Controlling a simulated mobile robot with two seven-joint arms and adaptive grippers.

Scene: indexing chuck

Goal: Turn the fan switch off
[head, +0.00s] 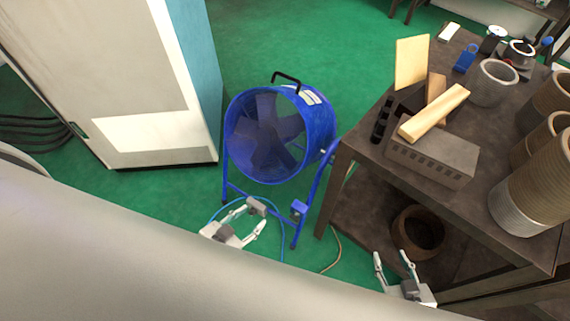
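A blue drum fan (270,135) with a black top handle stands on a blue tube frame on the green floor. A small blue box (299,209) sits low on the frame's right leg; it may carry the switch, but its switch position is too small to tell. My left gripper (252,217) is in front of the frame's lower bar, left of the blue box and apart from it. Its fingers look spread, with nothing clearly between them. My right gripper (393,257) is open and empty, farther right, in front of the dark table.
A dark table (348,150) with wood blocks, a grey block (435,158) and several ring-shaped parts stands right of the fan. A white cabinet (120,90) stands left. A blue cable and a thin hose lie on the floor near the fan.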

